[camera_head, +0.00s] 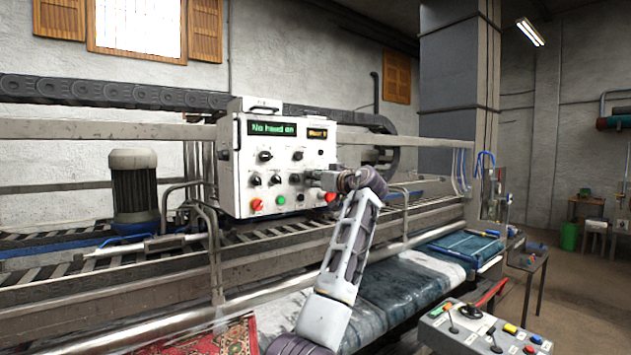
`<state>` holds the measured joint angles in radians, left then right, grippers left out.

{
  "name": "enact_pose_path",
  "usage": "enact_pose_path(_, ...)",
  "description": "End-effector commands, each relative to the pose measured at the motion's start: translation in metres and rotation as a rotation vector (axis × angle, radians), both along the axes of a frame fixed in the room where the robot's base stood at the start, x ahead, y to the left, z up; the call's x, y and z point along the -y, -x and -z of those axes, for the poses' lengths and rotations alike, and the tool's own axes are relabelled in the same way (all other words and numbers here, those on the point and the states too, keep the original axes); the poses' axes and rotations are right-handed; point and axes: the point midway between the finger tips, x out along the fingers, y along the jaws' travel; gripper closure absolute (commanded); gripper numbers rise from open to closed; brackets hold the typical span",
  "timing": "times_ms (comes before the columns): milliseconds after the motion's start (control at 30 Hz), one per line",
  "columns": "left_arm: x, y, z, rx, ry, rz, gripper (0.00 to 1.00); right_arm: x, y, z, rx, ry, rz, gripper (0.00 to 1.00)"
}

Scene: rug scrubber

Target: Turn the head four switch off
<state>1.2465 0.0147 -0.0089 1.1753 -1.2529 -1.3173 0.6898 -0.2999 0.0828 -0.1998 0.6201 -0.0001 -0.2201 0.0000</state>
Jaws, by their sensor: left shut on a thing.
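A white control box (243,150) stands above the machine's conveyor. Its green display (271,128) reads "No head on", and a smaller orange display (317,133) is beside it. A row of dark rotary switches crosses the panel, including the left one (255,180), a second (275,179) and a third (294,178). My left gripper (313,178) reaches in from the right and is shut at the right end of this row, on what looks like the fourth switch. My right gripper is out of view.
Below the switches are a red button (256,204), a green button (280,200) and another red button (330,197) close under my gripper. A metal rail (140,332) runs in front of the machine. A second control console (480,332) stands at the lower right.

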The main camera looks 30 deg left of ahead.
Motion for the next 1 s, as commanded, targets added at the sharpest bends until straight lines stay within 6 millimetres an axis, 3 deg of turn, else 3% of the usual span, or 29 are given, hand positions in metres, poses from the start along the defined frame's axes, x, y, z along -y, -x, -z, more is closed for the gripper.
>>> enact_pose_path(400,0.0004,-0.0010,0.0044,0.002,0.009,-0.001,1.00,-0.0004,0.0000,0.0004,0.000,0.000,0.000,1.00)
enact_pose_path(433,0.0003,-0.0010,0.0044,0.002,0.009,-0.001,0.73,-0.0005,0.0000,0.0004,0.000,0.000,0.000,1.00)
enact_pose_path(600,0.0002,-0.0007,0.0029,0.003,0.008,0.000,0.54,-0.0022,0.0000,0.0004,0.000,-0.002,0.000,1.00)
enact_pose_path(1000,0.0021,0.0006,0.0009,0.006,0.005,0.000,0.54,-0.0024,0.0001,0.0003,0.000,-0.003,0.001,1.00)
